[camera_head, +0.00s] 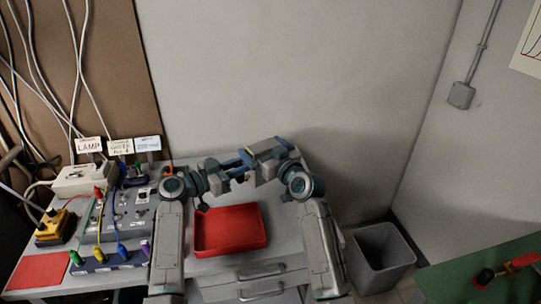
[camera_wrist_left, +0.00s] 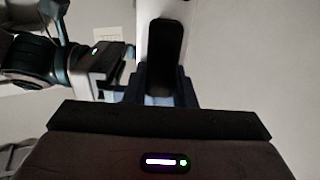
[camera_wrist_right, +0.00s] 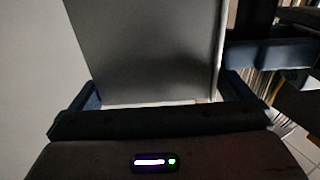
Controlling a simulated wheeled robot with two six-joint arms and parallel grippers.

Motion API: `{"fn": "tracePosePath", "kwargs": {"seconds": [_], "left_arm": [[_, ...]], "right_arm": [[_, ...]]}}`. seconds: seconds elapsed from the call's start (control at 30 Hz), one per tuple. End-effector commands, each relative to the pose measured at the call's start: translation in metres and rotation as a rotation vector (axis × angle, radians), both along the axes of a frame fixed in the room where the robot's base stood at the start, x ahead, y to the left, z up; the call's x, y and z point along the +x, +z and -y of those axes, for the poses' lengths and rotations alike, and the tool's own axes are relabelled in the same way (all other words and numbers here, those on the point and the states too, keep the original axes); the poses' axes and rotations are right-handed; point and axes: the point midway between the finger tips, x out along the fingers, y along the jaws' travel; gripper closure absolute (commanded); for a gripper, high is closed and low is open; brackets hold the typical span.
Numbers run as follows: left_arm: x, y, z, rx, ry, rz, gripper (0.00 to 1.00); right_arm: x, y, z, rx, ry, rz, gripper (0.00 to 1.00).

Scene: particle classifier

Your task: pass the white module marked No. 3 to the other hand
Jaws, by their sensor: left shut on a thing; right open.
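The white module (camera_head: 263,147) is a pale box held up in the air above the back of the bench. No number is readable on it. My left gripper (camera_head: 240,167) is shut on it. In the left wrist view the module (camera_wrist_left: 148,30) shows a white face with a dark rounded patch between the blue fingers. My right gripper (camera_head: 275,157) is open at the module's right side. In the right wrist view the module's broad grey-looking face (camera_wrist_right: 150,50) lies between the spread blue fingers, with a narrow gap visible at the right; contact is unclear.
A red tray (camera_head: 230,251) sits on the bench below the grippers. Instrument boxes with cables (camera_head: 125,215) and small label cards (camera_head: 120,147) stand to the left. A grey bin (camera_head: 380,262) is on the floor at right. The air above the grippers is clear.

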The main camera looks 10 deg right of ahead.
Motion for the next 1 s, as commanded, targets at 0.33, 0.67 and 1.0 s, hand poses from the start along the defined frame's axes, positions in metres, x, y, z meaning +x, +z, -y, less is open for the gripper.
{"fn": "tracePosePath", "kwargs": {"seconds": [0.33,0.67,1.0], "left_arm": [[0.0001,0.0014,0.0002,-0.001,0.000,0.002,1.00],[0.0003,0.0015,0.0008,-0.001,0.001,0.002,0.65],[-0.0002,0.0012,0.0017,-0.003,-0.001,0.000,0.51]], "right_arm": [[0.0042,0.0004,-0.0019,0.000,0.000,0.000,0.00],[0.0037,0.0016,-0.0028,0.004,0.002,0.002,0.45],[0.0035,0.0013,-0.0035,0.006,0.004,0.000,0.45]]}}
